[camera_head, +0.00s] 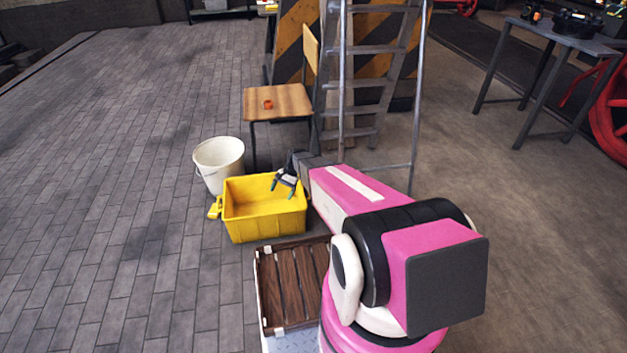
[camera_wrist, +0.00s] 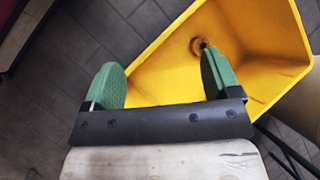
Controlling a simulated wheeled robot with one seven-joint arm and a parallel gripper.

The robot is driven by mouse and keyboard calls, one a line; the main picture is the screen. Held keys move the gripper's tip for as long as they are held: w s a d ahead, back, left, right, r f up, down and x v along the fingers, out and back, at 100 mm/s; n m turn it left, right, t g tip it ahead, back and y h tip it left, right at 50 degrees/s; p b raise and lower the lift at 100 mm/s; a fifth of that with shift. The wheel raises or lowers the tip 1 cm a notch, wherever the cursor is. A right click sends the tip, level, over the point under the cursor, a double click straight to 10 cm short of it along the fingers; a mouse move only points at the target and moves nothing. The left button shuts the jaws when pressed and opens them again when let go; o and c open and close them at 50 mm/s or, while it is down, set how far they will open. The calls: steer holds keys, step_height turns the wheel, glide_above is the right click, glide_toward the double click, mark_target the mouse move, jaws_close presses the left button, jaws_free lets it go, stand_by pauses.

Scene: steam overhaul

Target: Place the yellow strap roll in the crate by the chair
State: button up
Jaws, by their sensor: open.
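The yellow crate (camera_head: 262,230) stands on the floor in front of the wooden chair (camera_head: 279,103). My gripper (camera_head: 283,190) is over the crate's right rear part, with green fingertips pointing down. In the wrist view my gripper (camera_wrist: 163,75) is open, with nothing between the fingers, and the yellow crate (camera_wrist: 165,68) opens beyond them. A dark round mark or small object shows inside the crate beside the right finger; I cannot tell what it is. A small yellow object (camera_head: 214,208) is at the crate's left side; I cannot tell if it is the strap roll.
A white bucket (camera_head: 219,165) stands behind the crate on the left. A small orange object (camera_head: 267,104) lies on the chair seat. A metal ladder (camera_head: 365,90) stands right of the chair. A slatted wooden tray (camera_head: 290,285) is in front of the crate. The paved floor at left is clear.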

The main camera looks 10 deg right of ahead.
steer(key=s+d+r+n+t+h, duration=0.2)
steer(key=s+d+r, duration=0.3)
steer(key=s+r, duration=0.5)
steer(key=s+d+r+n+t+h, duration=0.2)
steer(key=s+d+r+n+h, duration=0.2)
steer(key=s+r, duration=0.6)
step_height(320, 180, up, 4)
steer(key=shift+s+d+r, duration=0.15)
steer(key=shift+s+d, duration=0.25)
steer(key=shift+d, duration=0.45)
